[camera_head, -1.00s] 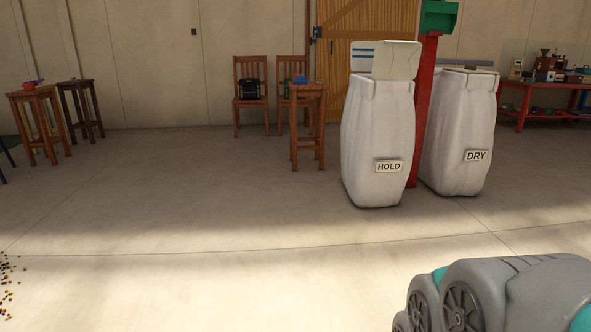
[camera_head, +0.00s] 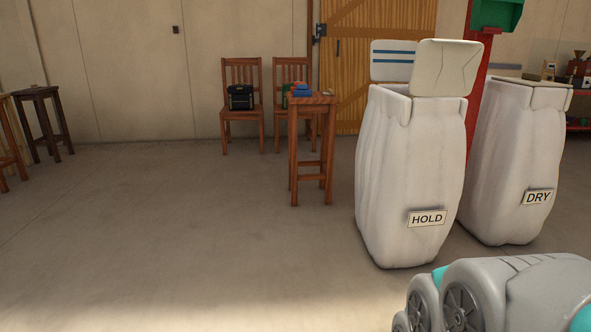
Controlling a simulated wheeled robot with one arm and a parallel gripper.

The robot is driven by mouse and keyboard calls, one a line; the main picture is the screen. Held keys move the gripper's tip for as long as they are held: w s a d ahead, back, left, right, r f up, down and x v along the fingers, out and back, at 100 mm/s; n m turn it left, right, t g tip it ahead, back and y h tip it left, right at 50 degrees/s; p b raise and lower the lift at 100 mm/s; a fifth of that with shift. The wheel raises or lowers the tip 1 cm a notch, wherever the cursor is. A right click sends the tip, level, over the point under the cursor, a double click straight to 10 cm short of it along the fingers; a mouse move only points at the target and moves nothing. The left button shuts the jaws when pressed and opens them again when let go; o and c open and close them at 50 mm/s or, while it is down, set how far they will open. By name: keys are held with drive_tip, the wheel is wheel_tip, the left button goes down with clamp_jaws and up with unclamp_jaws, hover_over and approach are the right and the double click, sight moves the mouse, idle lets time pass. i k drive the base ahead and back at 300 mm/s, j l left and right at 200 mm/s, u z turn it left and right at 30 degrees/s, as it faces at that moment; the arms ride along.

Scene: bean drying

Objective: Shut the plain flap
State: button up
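The HOLD sack (camera_head: 405,185) stands upright on the floor right of centre, a tall white bin-like sack with a HOLD label. Two flaps stand raised at its top. The plain flap (camera_head: 445,68) is cream with no stripes, on the right. The striped flap (camera_head: 393,60) has blue stripes and is on the left, partly behind. The DRY sack (camera_head: 515,150) stands to the right; a flat flap (camera_head: 537,92) lies across its top. A grey and teal part of my own body shows at lower right. My gripper is not in view.
A wooden stool (camera_head: 312,150) with small coloured items stands left of the HOLD sack. Two wooden chairs (camera_head: 241,115) are behind it, one bearing a black box. A red post (camera_head: 480,75) with a green hopper rises between the sacks. The floor (camera_head: 180,230) in front is open.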

sight(447, 68)
drive_tip(key=i, duration=2.1)
drive_tip(key=i+l+u, duration=0.15)
drive_tip(key=i, duration=0.5)
drive_tip(key=j+z, duration=0.1)
drive_tip(key=z, duration=1.7)
